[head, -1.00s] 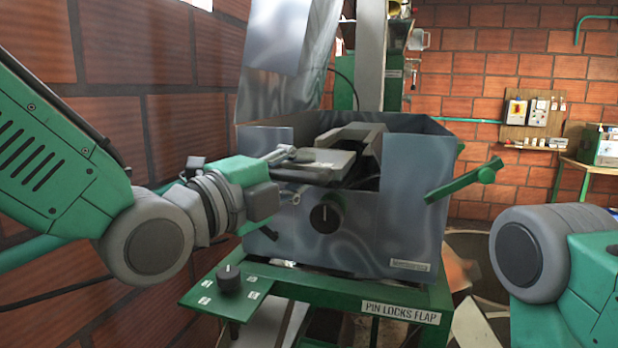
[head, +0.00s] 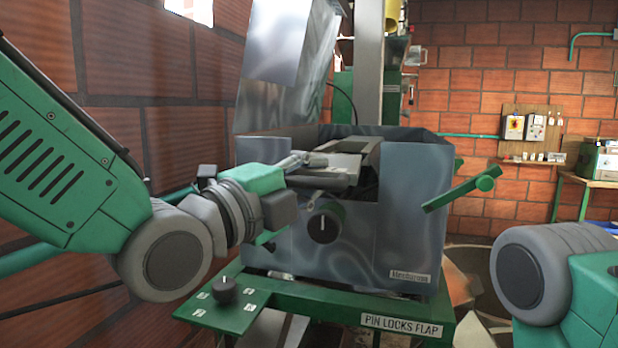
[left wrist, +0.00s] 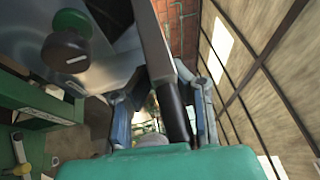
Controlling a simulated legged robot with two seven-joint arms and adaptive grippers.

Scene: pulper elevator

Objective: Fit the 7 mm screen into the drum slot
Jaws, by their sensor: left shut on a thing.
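My left gripper (head: 304,163) is shut on the flat grey screen (head: 334,172) at the machine's open top. In the left wrist view, the gripper's fingers (left wrist: 166,108) stand on both sides of a dark handle (left wrist: 175,112), with the screen's pale edge (left wrist: 152,40) running ahead of it. The screen is roughly level, at the front left of the dark drum slot opening (head: 367,185). The slot's inside is mostly hidden, so I cannot tell how far the screen reaches in. My right gripper is out of view; only part of my right arm shows.
The grey machine housing (head: 410,215) has a black knob (head: 323,228) in front and a green lever (head: 462,193) at right. A raised metal cover (head: 285,60) stands behind the opening. A brick wall (head: 110,110) is close on the left. A green ledge (head: 240,312) lies below.

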